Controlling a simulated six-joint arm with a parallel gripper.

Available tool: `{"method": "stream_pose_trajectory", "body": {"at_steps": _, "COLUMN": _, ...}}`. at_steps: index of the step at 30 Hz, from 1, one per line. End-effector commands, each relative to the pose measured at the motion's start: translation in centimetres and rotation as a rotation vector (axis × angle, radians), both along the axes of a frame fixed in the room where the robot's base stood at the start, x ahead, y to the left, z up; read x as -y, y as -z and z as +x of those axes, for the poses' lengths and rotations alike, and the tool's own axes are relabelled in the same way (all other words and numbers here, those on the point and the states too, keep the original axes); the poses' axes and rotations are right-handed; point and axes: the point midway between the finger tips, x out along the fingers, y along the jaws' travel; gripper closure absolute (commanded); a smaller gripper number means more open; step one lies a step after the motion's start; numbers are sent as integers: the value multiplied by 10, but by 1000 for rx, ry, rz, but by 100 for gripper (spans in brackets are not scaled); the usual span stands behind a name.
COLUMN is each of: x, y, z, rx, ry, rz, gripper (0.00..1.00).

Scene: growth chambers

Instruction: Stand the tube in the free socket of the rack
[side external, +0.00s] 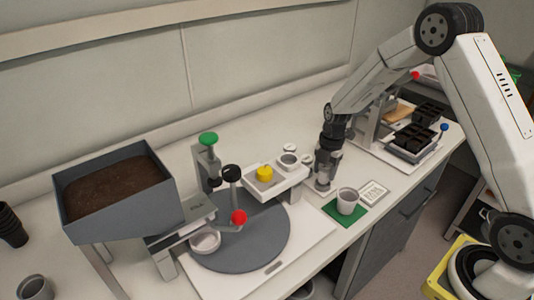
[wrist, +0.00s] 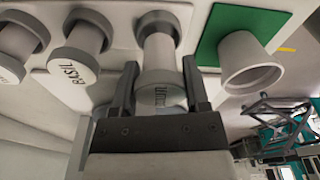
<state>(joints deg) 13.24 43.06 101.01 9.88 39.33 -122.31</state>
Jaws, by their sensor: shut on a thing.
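My gripper (wrist: 158,90) points down at the bench, its two fingers on either side of a pale tube with a grey rim (wrist: 160,50). Dark lettering shows on the tube's near end, too small to read surely. In the side external view my gripper (side external: 323,180) is just left of the green mat, and the tube is mostly hidden by it. Two similar tubes with grey rims stand in a row to the left in the wrist view, one marked BASIL (wrist: 84,45) and another (wrist: 20,42). I cannot make out the rack's free socket clearly.
A white cup (side external: 347,199) stands on a green mat (side external: 334,212), close right of my gripper. A white stand with a yellow piece (side external: 264,173) is to the left.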

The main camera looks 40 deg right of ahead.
Motion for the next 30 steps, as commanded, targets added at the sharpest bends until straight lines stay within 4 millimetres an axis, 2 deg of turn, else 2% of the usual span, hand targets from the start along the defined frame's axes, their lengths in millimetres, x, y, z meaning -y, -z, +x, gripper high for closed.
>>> {"method": "stream_pose_trajectory", "body": {"at_steps": 30, "x": 0, "y": 6, "z": 0, "rx": 0, "ry": 0, "rz": 0, "gripper": 97}}
